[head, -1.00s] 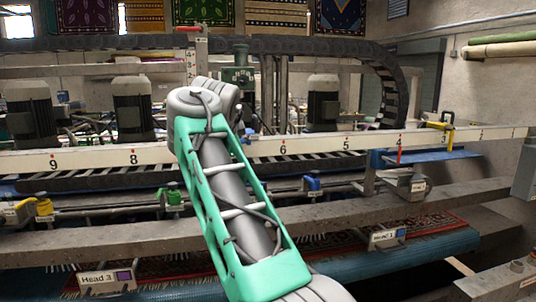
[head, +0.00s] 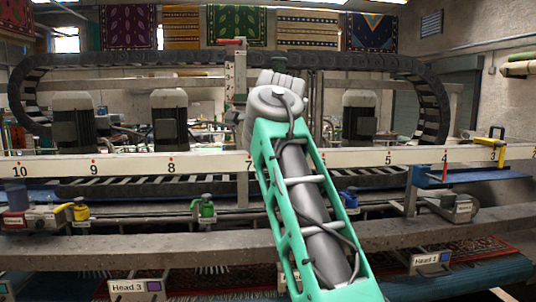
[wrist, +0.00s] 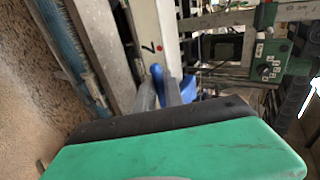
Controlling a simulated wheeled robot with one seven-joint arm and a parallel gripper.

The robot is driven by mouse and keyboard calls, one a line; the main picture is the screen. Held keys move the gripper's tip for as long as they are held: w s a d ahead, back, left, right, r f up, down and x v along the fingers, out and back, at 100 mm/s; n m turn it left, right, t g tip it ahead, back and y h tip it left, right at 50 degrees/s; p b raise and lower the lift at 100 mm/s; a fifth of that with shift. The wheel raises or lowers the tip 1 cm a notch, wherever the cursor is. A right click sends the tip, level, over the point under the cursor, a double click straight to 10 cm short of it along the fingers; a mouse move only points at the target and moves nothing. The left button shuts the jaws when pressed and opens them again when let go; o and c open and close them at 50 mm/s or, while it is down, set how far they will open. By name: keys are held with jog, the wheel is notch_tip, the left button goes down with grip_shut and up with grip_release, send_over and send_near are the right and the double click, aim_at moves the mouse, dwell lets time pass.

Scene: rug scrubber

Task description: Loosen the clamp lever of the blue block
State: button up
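The blue block (head: 348,197) sits on the rail below the white scale, between the arm and the 5 mark, in the head view. Its clamp lever is too small to make out there. My gripper (wrist: 158,88) is hidden behind my arm in the head view. In the wrist view its two grey fingers stick out past the green housing with a narrow gap between them. A blue part (wrist: 188,88) shows beside and beyond the fingertips, some of it in the gap. I cannot tell whether the fingers touch it.
The white numbered scale (head: 120,166) runs across the machine. A green block (head: 204,207) and a yellow block (head: 81,210) stand on the rail to the left. A grey beam (head: 150,245) crosses in front, with the Head 3 label (head: 136,287) and Head 1 label (head: 431,260) below.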

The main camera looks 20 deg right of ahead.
jog(key=shift+o, duration=0.9)
jog(key=shift+f, duration=0.1)
jog(key=shift+s+r, duration=0.2)
jog(key=shift+r, duration=0.1)
jog(key=p+v, duration=0.2)
jog(key=v, duration=0.5)
jog(key=shift+s+a, duration=0.1)
